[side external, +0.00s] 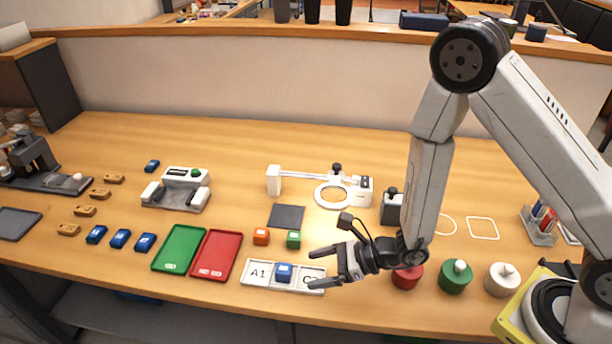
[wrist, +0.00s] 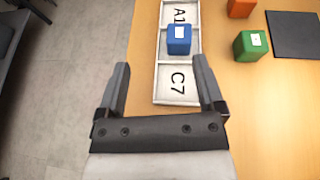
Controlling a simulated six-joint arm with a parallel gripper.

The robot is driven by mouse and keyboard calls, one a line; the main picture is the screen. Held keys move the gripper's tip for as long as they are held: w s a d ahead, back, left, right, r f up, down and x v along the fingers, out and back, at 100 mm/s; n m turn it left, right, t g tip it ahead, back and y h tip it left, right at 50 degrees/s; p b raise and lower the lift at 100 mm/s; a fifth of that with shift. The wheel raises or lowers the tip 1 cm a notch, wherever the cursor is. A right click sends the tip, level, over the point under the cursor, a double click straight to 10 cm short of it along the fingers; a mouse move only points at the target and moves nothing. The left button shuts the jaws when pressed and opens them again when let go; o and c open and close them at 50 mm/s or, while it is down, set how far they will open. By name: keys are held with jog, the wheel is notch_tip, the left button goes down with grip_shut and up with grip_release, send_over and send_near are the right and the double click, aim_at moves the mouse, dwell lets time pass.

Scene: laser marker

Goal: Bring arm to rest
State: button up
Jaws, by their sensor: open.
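My gripper (side external: 326,268) is open and empty, with its fingers pointing left in the side view. It hangs over the front edge of the table, near the right end of the white lettered tray (side external: 256,274). In the wrist view the gripper's two fingers (wrist: 162,90) stand wide apart with nothing between them. A blue block (side external: 284,272) with a white label sits in the tray's middle compartment, between A1 and C7. The block also shows in the wrist view (wrist: 179,40), ahead of the fingers and apart from them.
Orange (side external: 261,236) and green (side external: 293,240) blocks stand behind the tray, near a dark square pad (side external: 286,216). Green (side external: 178,250) and red (side external: 216,255) trays lie to the left. Red (side external: 407,277), green (side external: 455,277) and white (side external: 502,280) round pots stand right of my gripper. A ring-shaped magnifier (side external: 335,196) is behind.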

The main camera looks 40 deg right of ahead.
jog(key=s+d+r+n+g+h, duration=0.1)
jog(key=s+d+r+n+g, duration=0.1)
jog(key=s+n+g, duration=0.4)
jog(key=s+d+r+n+g+h, duration=0.1)
jog(key=s+d+r+n+g, duration=0.15)
jog(key=s+n+g, duration=0.4)
jog(key=w+d+r+n+t+h, duration=0.2)
jog(key=d+n+t+h, duration=0.1)
jog(key=d+n, duration=0.3)
jog(key=w+d+r+n+t+h, duration=0.3)
jog(key=d+n+t+h, duration=0.1)
jog(key=d+n, duration=0.3)
jog(key=shift+w+d+r+h, duration=0.15)
jog(key=shift+d+r+h, duration=0.15)
jog(key=shift+d+h, duration=0.35)
